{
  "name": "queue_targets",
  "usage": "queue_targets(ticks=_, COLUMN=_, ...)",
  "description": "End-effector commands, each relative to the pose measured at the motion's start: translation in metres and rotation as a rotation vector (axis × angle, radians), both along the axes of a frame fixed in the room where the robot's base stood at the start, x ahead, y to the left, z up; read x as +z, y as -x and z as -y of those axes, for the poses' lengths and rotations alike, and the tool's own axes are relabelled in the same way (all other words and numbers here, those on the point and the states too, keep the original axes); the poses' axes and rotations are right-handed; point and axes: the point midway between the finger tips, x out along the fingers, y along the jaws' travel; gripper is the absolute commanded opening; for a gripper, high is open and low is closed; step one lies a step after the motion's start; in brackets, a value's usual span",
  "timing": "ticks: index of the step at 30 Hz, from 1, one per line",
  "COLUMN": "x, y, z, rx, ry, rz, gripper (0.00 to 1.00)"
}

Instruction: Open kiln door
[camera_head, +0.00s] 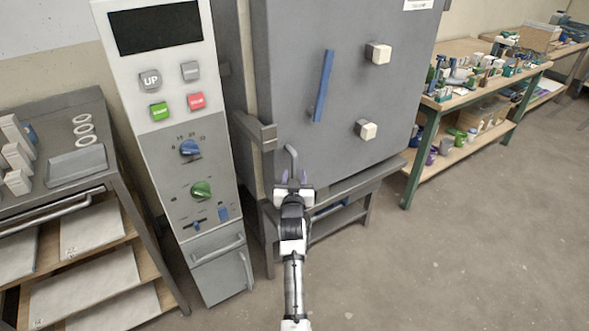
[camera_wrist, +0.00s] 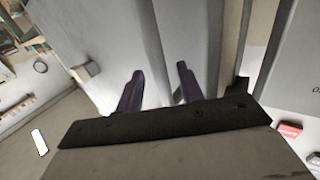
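The kiln (camera_head: 290,60) is a large grey box, and its flat grey door front (camera_head: 345,90) looks closed. A blue vertical bar (camera_head: 323,86) and two pale square knobs (camera_head: 378,53) are on the front. A grey bent lever (camera_head: 291,160) sticks out at its lower left edge. My gripper (camera_head: 293,176) is at the lower end of this lever. In the wrist view, my gripper's dark fingers (camera_wrist: 160,72) are apart, with grey kiln surface (camera_wrist: 110,45) beyond them. Whether the lever lies between the fingers cannot be told.
A tall control panel (camera_head: 175,120) with buttons and dials stands left of the kiln. A grey shelf cart (camera_head: 75,165) is at far left. A wooden workbench (camera_head: 470,75) with bottles and pots stands at right. The floor (camera_head: 450,260) at front right is clear.

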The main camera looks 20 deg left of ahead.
Motion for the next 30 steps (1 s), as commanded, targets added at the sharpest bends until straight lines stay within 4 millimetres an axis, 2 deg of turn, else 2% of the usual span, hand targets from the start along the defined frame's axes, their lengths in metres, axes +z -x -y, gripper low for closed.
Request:
queue_targets(ticks=3, x=0.002, y=-0.014, z=-0.005, rx=0.0, ry=0.0, rz=0.001, gripper=0.37)
queue_targets(ticks=7, x=0.001, y=-0.023, z=-0.007, rx=0.0, ry=0.0, rz=-0.001, gripper=0.37)
queue_targets(ticks=18, x=0.0, y=-0.026, z=-0.009, rx=0.0, ry=0.0, rz=0.0, gripper=0.37)
queue_targets(ticks=27, x=0.0, y=-0.026, z=-0.009, rx=0.0, ry=0.0, rz=0.0, gripper=0.0)
queue_targets(ticks=30, x=0.0, y=-0.026, z=-0.009, rx=0.0, ry=0.0, rz=0.0, gripper=0.0)
